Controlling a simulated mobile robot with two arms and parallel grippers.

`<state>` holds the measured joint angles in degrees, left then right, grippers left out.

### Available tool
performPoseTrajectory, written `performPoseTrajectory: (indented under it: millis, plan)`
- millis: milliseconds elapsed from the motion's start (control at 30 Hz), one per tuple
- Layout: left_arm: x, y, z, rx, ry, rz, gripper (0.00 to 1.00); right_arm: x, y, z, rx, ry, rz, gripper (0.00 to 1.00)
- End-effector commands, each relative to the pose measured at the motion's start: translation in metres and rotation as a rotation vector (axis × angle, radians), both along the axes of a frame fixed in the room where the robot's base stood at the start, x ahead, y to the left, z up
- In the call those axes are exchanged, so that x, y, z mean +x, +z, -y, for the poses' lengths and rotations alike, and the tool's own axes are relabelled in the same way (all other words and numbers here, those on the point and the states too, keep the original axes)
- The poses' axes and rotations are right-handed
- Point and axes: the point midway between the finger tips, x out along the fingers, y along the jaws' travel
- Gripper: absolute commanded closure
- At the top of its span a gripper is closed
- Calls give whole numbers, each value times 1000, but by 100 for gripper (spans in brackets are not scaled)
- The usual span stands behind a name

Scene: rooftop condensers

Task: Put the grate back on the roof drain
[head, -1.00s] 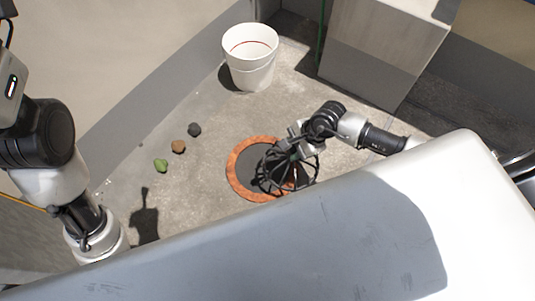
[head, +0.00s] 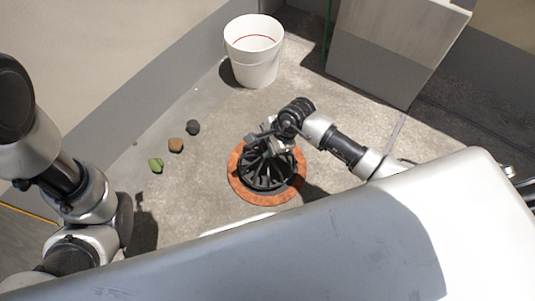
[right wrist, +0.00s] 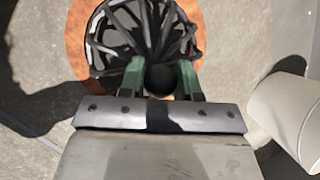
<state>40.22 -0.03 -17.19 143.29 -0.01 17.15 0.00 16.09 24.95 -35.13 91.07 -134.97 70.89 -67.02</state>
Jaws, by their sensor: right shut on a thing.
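The black domed grate (head: 266,172) is over the middle of the roof drain, inside its orange-brown ring (head: 240,188). I cannot tell whether it rests on the drain or hangs just above it. My right gripper (head: 270,143) is shut on the top of the grate. In the right wrist view the green fingertips (right wrist: 160,78) close around the grate's dark top knob, with the grate's ribs (right wrist: 135,30) spreading beyond it and the ring (right wrist: 78,45) around it. My left arm is at the left of the head view, but its gripper is not in view.
A white bucket (head: 254,62) stands beyond the drain and also shows in the right wrist view (right wrist: 285,110). A grey box (head: 395,50) stands at the back right.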

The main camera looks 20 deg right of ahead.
Motion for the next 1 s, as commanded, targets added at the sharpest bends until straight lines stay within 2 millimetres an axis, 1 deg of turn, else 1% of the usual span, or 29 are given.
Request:
performPoseTrajectory:
  millis: [200,300,567,733,767,900,1000]
  plan:
    - [0,-27,0,0,0,0,100,0,-30,-1,4,-1,0,100]
    - [0,-35,0,1,1,-1,100,0,-39,-1,3,-1,1,100]
    - [0,-33,0,1,1,-1,100,0,-36,0,2,0,2,100]
    - [0,-36,0,1,1,-1,100,0,-41,0,2,0,2,100]
    - [0,-35,0,1,1,-1,100,0,-41,0,1,0,0,63]
    - [0,-35,0,1,1,-1,100,-1,-41,0,1,0,-1,42]
    - [0,-35,0,1,1,-1,100,-1,-41,0,1,0,-1,42]
